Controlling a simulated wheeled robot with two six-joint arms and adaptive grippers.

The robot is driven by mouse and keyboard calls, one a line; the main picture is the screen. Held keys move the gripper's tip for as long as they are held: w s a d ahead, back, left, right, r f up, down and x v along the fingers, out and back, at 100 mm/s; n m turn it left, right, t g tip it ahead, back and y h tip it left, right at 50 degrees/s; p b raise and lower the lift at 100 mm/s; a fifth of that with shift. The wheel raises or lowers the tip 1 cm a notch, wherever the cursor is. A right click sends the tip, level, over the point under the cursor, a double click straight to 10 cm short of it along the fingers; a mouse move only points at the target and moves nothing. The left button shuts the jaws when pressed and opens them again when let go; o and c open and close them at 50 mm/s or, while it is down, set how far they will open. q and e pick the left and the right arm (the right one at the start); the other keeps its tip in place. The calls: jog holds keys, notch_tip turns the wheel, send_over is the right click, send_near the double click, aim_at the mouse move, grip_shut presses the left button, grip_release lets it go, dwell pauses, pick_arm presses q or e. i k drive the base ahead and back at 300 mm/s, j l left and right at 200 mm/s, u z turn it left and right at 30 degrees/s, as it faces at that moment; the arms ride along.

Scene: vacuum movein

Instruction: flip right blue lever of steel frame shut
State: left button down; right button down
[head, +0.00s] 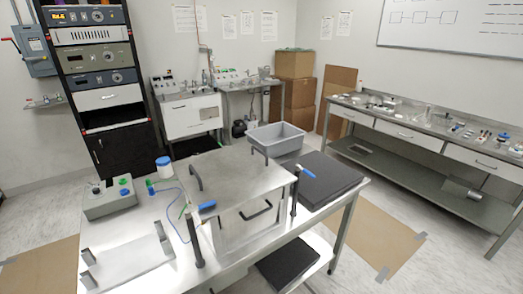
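A steel frame (235,180), box-like with a flat top, stands on the steel table in the middle of the head view. Its right blue lever (308,172) sits at the top of a black upright post (294,198) at the right front. The lever slants down to the right, away from the box. A left blue lever (207,205) tops another black post (195,243) at the left front and points right, toward the box. Neither of my grippers is in view.
A grey tub (275,137) and a black slab (329,181) lie behind and right of the frame.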

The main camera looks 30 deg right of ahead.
aim_at(299, 166)
jog(key=z, duration=1.25)
